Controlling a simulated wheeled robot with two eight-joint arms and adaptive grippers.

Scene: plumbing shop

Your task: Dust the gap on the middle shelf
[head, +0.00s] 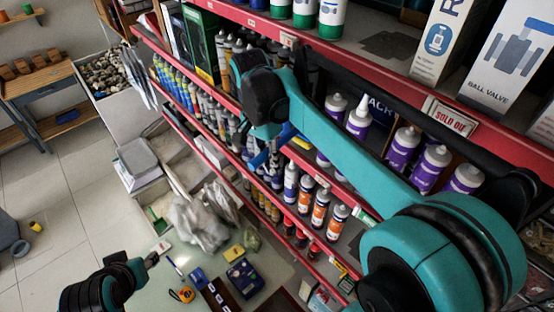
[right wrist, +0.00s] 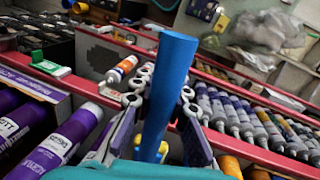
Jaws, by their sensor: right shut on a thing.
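My right gripper (right wrist: 160,90) is shut on a plain blue rod, the duster's handle (right wrist: 168,85), which stands up between its fingers in the right wrist view. No bristle or feather head shows. In the head view the right arm reaches across the red-edged shelves, and its wrist hides most of the right gripper (head: 264,155). The middle shelf (head: 209,92) holds purple-labelled bottles (head: 359,118) on the right and grey-capped tubes on the left. The arm covers the stretch between them, so the gap is hidden. My left arm is at the bottom left; its gripper's (head: 152,258) opening is unclear.
White and orange bottles (head: 320,208) stand on the lower shelf. Boxes (head: 510,60) and a sold-out sign (head: 450,116) are at the upper right. A pale table (head: 215,275) with small tools is below. Open tiled floor (head: 60,190) lies at the left.

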